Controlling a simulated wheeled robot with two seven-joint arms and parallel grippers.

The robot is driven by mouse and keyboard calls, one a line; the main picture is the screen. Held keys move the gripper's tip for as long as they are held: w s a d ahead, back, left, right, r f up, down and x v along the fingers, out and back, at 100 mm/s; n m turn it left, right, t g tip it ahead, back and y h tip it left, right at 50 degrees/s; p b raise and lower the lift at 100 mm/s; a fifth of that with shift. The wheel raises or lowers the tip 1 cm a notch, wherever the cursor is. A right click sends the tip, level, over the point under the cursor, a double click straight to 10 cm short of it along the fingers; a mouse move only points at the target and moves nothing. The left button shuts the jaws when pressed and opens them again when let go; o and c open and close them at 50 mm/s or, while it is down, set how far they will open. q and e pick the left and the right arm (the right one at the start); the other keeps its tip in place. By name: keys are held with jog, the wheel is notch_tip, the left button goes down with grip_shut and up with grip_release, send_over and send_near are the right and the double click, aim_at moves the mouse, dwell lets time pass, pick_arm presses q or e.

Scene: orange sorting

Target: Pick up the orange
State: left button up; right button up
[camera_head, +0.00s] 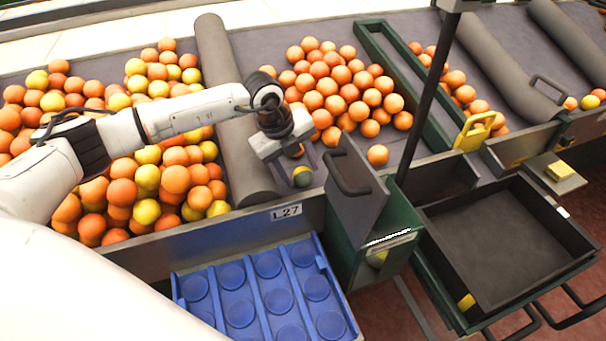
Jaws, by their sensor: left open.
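Many oranges (377,155) lie on the grey sorting table; a pile of them (325,90) fills the middle bay. One orange sits apart at the near edge of that pile, right of my left gripper. My left gripper (294,172) reaches in from the left, points down over the near part of the middle bay and is open. Another orange is partly hidden behind the gripper. My right gripper is not in view.
A grey padded divider (233,110) stands left of the gripper, with mixed orange and yellow fruit beyond. A green-framed divider (403,85) bounds the right. In front are a blue tray (262,290), a green box with a grey flap (350,185) and an empty dark bin (490,235).

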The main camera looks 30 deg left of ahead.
aim_at(300, 171)
pick_arm(q)
jog(key=shift+w+d+f, duration=0.1)
jog(key=shift+w+f, duration=0.05)
jog(key=shift+f, duration=0.45)
jog(key=c, duration=0.8)
notch_tip(300, 171, up, 10)
jog(key=shift+r+b, duration=0.1)
jog(key=shift+b, duration=0.3)
jog(key=shift+c, duration=0.2)
